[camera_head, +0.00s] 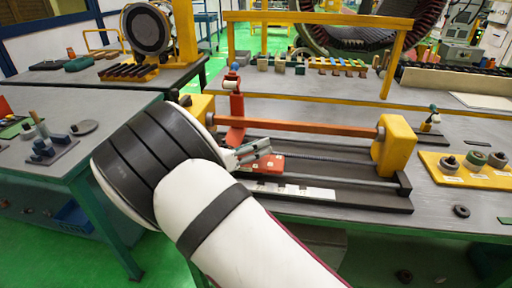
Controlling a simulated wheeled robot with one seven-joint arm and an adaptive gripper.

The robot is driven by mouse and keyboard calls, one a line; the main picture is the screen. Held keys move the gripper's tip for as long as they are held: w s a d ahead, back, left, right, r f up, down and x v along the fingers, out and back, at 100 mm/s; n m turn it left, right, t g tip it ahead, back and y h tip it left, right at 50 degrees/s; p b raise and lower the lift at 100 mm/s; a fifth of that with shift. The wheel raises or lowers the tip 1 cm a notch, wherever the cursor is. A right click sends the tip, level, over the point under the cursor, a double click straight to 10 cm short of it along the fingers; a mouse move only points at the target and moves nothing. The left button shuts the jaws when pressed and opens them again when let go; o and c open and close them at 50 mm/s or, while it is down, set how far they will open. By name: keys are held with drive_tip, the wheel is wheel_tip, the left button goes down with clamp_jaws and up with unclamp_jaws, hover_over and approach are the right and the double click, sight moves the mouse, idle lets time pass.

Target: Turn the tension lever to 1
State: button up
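No lever is clearly marked as the tension lever. A red post (237,106) with a pale crosspiece and blue knob stands at the fixture's left side. My gripper (262,152) is low over the fixture, next to a red block (266,165) on the rails; contact cannot be told. Its fingers are small and partly hidden behind my wrist, so their opening is unclear. No numeral 1 is legible.
An orange bar (300,126) spans the fixture above dark rails. A yellow plate (465,170) with several round parts lies at right. A yellow frame (318,17) rises behind with a shelf of coloured pieces. Another bench (85,165) holds small parts at left.

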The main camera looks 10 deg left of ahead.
drive_tip(key=shift+s, duration=0.1)
drive_tip(key=v, duration=1.2)
